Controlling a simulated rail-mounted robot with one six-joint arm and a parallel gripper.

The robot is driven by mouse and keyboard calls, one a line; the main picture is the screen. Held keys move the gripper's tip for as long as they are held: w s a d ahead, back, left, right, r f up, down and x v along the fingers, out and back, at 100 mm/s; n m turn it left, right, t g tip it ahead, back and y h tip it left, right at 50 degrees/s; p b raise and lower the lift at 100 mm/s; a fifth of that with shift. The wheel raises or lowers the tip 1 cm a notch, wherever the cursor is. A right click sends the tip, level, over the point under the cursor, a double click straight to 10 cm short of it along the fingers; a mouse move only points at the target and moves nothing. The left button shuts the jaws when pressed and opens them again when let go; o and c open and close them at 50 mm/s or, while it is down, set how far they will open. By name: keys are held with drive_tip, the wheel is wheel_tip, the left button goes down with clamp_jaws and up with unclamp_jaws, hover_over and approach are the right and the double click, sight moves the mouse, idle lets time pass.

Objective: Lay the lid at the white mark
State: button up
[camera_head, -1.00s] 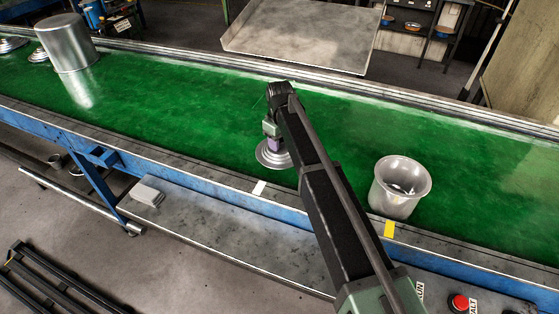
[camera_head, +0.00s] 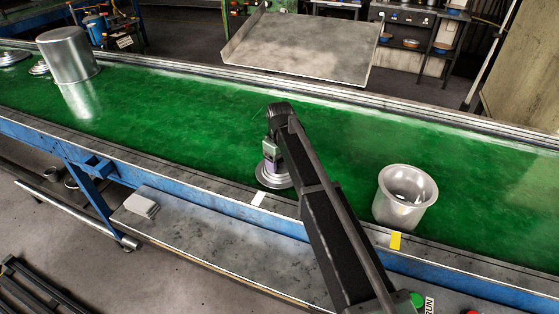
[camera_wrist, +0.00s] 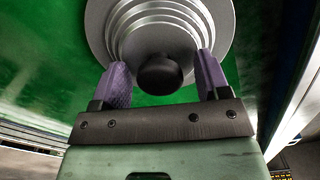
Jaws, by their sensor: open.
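The lid (camera_head: 272,178) is a round, stepped silver disc lying on the green belt, just behind the white mark (camera_head: 258,198) on the belt's near edge. In the wrist view the lid (camera_wrist: 122,28) shows its ringed top and a black knob (camera_wrist: 160,74). My gripper (camera_wrist: 162,70) is open, with its purple fingers apart on either side of the knob; a gap shows by each finger. In the head view my gripper (camera_head: 270,158) is right above the lid and hides part of it.
An open silver pot (camera_head: 405,198) stands to the right near a yellow mark (camera_head: 395,240). The green belt (camera_head: 180,110) between is clear.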

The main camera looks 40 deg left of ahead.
wheel_tip(320, 180, up, 12)
drive_tip(key=p, duration=1.2)
drive_tip(key=shift+r, duration=0.2)
drive_tip(key=w+d+m, duration=0.2)
drive_tip(key=d+m, duration=0.2)
drive_tip(key=d, duration=1.3)
drive_tip(key=w+d+m, duration=0.2)
drive_tip(key=d+m, duration=0.2)
drive_tip(key=d, duration=1.3)
drive_tip(key=s+d+m, duration=0.3)
drive_tip(key=s+d, duration=0.1)
drive_tip(key=d, duration=0.5)
drive_tip(key=s+d+m, duration=0.3)
drive_tip(key=s+d, duration=0.1)
drive_tip(key=d, duration=0.6)
drive_tip(key=s+d+m, duration=0.3)
drive_tip(key=s+d, duration=0.1)
drive_tip(key=d, duration=0.5)
drive_tip(key=shift+s+d, duration=0.2)
